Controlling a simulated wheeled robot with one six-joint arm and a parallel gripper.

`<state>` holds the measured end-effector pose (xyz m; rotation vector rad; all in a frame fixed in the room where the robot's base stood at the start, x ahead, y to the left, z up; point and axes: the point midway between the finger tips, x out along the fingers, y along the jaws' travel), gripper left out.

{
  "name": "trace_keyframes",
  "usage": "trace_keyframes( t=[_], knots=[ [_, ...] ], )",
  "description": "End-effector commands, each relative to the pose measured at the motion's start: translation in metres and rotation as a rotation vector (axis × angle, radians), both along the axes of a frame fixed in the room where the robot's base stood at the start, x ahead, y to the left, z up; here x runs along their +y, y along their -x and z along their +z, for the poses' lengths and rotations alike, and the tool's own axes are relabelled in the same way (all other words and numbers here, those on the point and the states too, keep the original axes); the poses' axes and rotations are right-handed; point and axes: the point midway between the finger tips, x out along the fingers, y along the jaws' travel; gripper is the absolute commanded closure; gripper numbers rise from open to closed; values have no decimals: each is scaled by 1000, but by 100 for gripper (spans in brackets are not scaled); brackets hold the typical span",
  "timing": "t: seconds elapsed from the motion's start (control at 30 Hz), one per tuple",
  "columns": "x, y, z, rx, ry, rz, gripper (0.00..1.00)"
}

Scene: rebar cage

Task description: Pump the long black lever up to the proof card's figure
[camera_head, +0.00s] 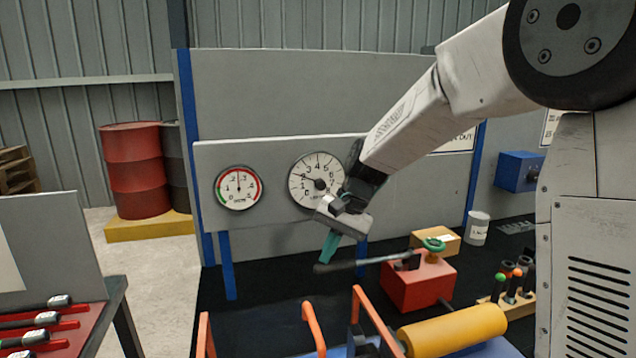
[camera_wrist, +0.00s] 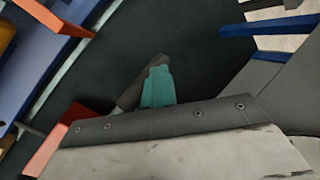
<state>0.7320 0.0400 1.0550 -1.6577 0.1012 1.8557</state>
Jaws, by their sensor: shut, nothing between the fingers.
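The long black lever (camera_head: 362,263) sticks out to the left, nearly level, from a red pump box (camera_head: 418,284) with a green handwheel (camera_head: 433,244). My gripper (camera_head: 328,255) is shut, its teal fingers pointing down at the lever's free end. I cannot tell whether they touch it. In the wrist view the teal fingers (camera_wrist: 158,88) lie against a dark grey bar (camera_wrist: 140,82), probably the lever. A large white gauge (camera_head: 317,180) has its needle pointing left, near 2. A smaller gauge (camera_head: 238,188) has a red and green arc. No proof card figure is readable.
An orange rail (camera_head: 314,330) and a yellow cylinder (camera_head: 453,331) stand in front of the pump. A tool holder (camera_head: 512,299), a cardboard box (camera_head: 436,241) and a can (camera_head: 478,228) are to the right. My arm partly covers a white sign (camera_head: 455,143).

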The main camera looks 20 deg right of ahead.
Motion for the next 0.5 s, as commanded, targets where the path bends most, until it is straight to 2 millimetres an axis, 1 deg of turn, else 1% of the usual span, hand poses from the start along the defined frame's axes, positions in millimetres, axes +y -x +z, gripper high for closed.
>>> trace_keyframes(
  t=[0.2, 0.37, 0.5],
  knots=[
    [0, 0, -1, 1, 0, 1, 100],
    [0, 0, -8, 2, 0, 1, 100],
    [-1, 0, -4, -1, 1, 1, 100]
  ],
)
